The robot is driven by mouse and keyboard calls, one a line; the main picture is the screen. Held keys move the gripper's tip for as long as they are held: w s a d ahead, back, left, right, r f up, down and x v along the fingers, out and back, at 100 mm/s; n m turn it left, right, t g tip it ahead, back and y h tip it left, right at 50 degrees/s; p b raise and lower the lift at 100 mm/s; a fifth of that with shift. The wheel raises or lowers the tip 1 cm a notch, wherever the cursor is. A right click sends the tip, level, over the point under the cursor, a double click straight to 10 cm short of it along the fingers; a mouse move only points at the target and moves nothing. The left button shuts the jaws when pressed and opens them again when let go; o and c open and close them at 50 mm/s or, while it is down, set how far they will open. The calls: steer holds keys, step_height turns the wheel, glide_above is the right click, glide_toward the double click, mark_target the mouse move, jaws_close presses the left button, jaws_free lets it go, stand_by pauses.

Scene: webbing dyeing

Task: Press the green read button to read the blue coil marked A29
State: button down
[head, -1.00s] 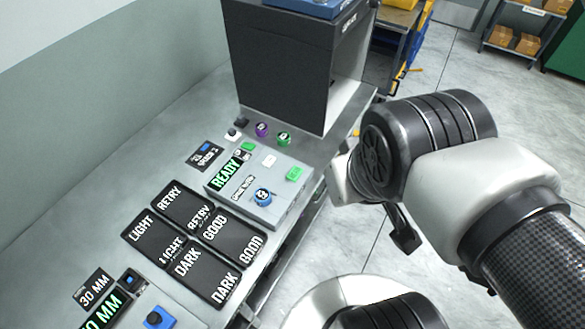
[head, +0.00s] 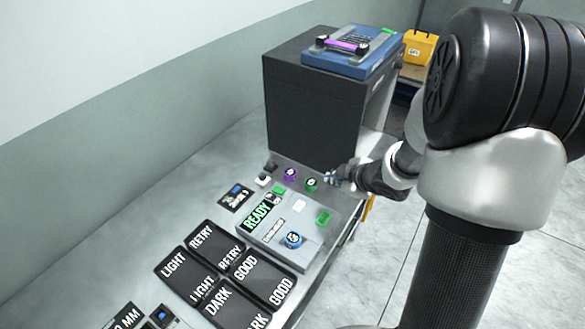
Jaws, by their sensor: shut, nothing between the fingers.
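The grey reader box (head: 262,235) sits on the bench with a lit display (head: 257,215) reading READY. The blue coil (head: 293,239) rests on its top near the front edge; its mark is too small to read surely. A raised green button (head: 323,217) is on the right of the box top. A smaller green patch (head: 278,190) is at its back edge. My gripper (head: 329,179) is shut and empty, beyond the green button and close to the green coil (head: 311,184). I cannot tell whether it touches that coil.
A purple coil (head: 290,174) and small white and black pieces lie behind the box. A dark cabinet (head: 315,115) bearing a blue case (head: 345,66) stands close behind my gripper. Black label trays (head: 199,252) cover the bench in front. Open floor lies to the right.

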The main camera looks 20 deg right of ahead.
mark_target(322, 220)
steer(key=a+f, duration=0.1)
steer(key=a+f+n+y, duration=0.1)
steer(key=a+f+y, duration=0.1)
steer(key=shift+s+f, duration=0.1)
steer(key=shift+s, duration=0.15)
step_height(322, 220, down, 9)
steer(key=b, duration=0.8)
stand_by(1.2)
steer(key=shift+f+b, duration=0.3)
steer(key=shift+f+b, duration=0.35)
steer(key=shift+f, duration=0.15)
stand_by(0.7)
steer(key=shift+r, duration=0.15)
steer(key=shift+r+p, duration=0.8)
steer(key=shift+p, duration=0.2)
